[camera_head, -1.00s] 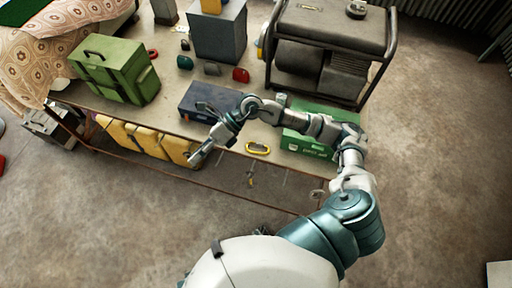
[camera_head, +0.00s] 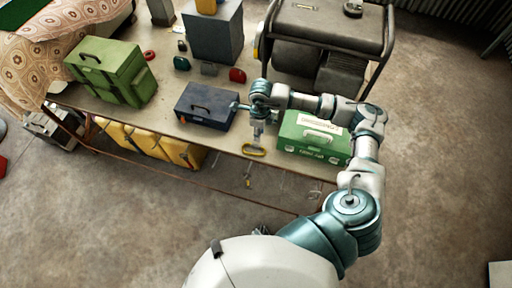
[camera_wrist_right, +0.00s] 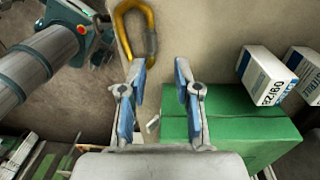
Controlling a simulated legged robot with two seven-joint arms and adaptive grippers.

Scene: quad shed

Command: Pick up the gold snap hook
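The gold snap hook (camera_head: 254,150) lies on the workbench top near its front edge, just left of the green first aid box. In the right wrist view the snap hook (camera_wrist_right: 151,42) is at the top, ahead of the left-hand finger. My right gripper (camera_head: 258,138) points down over the hook in the head view. In the right wrist view its two fingers (camera_wrist_right: 160,72) are apart with nothing between them. I cannot tell whether a finger touches the hook. My left gripper is in neither view.
The green first aid box (camera_head: 312,140) stands close on the right. A dark blue toolbox (camera_head: 205,106) is to the left. A generator (camera_head: 325,55) stands behind. A green case (camera_head: 112,72) is at the far left. Two white cartons (camera_wrist_right: 268,75) show in the wrist view.

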